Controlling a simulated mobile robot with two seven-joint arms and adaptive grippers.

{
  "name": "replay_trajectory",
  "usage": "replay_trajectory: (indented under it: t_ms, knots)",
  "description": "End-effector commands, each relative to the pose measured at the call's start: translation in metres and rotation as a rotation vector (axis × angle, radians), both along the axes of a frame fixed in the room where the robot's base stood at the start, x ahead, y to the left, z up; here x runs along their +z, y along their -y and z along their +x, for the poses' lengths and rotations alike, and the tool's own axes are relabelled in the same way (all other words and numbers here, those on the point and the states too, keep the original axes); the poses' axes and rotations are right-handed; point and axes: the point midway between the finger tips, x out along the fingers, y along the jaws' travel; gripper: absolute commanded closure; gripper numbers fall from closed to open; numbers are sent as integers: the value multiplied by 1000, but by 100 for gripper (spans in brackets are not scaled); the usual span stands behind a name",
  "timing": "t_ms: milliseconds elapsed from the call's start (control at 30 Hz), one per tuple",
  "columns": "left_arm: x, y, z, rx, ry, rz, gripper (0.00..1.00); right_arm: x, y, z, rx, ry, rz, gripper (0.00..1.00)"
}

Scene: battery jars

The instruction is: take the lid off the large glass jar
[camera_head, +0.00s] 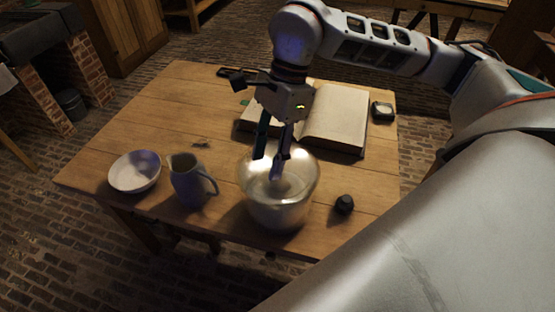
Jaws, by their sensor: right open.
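The large glass jar (278,212) stands upright near the front edge of the wooden table. It looks shiny and partly see-through, and its lid (296,187) appears to be on top, though glare blurs the border between lid and jar. My right gripper (268,166) points down over the top of the jar from above. Its two dark fingers are apart around the middle of the lid, with nothing clearly held between them. Whether the fingers touch the lid I cannot tell. My left gripper is not in view.
A blue-grey jug (188,182) and a white bowl (134,172) stand left of the jar. A small dark object (344,204) lies right of it. An open book (336,122) lies behind, with a small dark square item (382,111) beside it. The table's (150,115) left rear is mostly clear.

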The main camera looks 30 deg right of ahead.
Motion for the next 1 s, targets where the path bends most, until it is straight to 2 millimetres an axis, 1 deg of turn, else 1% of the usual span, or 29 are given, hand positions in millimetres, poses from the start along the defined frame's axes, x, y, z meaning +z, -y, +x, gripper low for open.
replay_trajectory:
  t_ms: [33,100,200,233,333,567,733,833,1000]
  knots:
    - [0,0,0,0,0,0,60,7,18,6,-13,31,-55,60]
    - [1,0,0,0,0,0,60,13,36,11,-25,56,-112,60]
    - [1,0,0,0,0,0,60,17,51,14,-38,73,-158,60]
    - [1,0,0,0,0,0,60,16,53,14,-41,76,-166,60]
    - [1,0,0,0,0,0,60,9,54,15,-42,77,-176,60]
    - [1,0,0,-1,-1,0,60,-13,49,17,-42,76,-173,60]
    - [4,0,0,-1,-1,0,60,-36,43,23,-43,75,-172,60]
    - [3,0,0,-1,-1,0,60,-49,41,24,-42,76,-172,60]
    - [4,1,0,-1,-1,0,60,-58,40,24,-43,77,-172,60]
